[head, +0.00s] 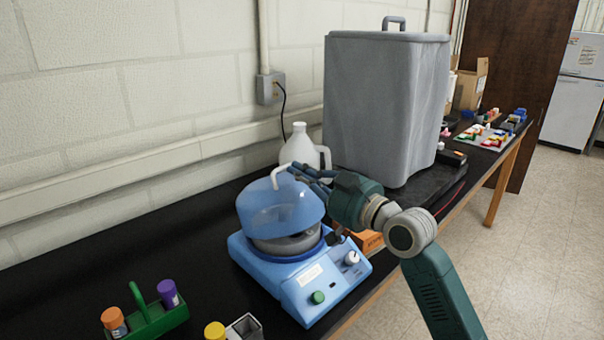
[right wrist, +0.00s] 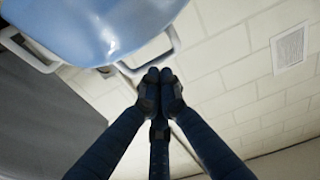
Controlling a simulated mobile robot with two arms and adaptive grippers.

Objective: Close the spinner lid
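The spinner (head: 300,275) is a light blue machine on the black bench, with a green knob and a white knob on its front. Its see-through blue lid (head: 280,208) is raised and tilted, with a gap at the front showing the grey rotor (head: 287,243). A white handle (head: 282,173) stands on the lid; the lid (right wrist: 100,25) and handle (right wrist: 133,67) also show in the right wrist view. My right gripper (head: 298,170) is at the handle, its dark fingertips (right wrist: 160,76) together right by the handle bar. Nothing shows between them. My left gripper is out of view.
A large grey container (head: 388,110) and a white jug (head: 300,150) stand behind the spinner. A green rack (head: 155,318) with tubes is at the front left. An orange box (head: 369,241) sits right of the spinner, near the bench edge.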

